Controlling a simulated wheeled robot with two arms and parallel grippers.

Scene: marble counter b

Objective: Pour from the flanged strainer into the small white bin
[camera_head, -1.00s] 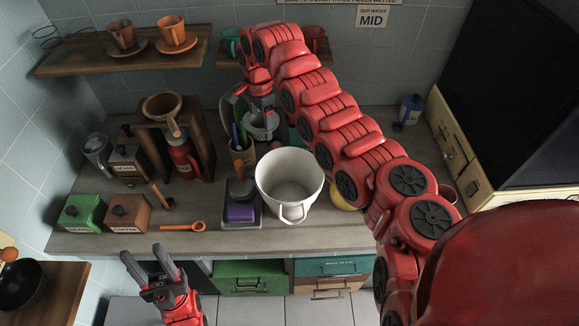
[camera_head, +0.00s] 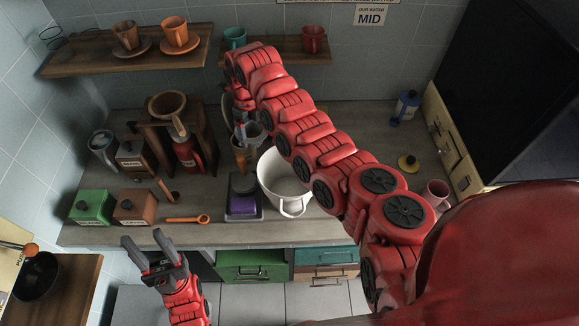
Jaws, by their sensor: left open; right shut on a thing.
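The small white bin (camera_head: 272,178) stands upright on the counter, its right side partly hidden by my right arm. My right gripper (camera_head: 243,130) is behind and left of the bin. It is shut on a grey cup-like thing, apparently the flanged strainer (camera_head: 256,132), above the counter near the bin's back left rim. The fingers and much of the strainer are hidden or too small to make out, so its tilt and contents cannot be told. My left gripper (camera_head: 143,238) is open and empty in front of the counter at lower left, well away from the bin.
A brown utensil cup (camera_head: 242,160) stands close by the strainer. An orange spoon (camera_head: 188,219) lies at the front edge. A wooden stand (camera_head: 150,135) and red bottle (camera_head: 188,153) stand further left.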

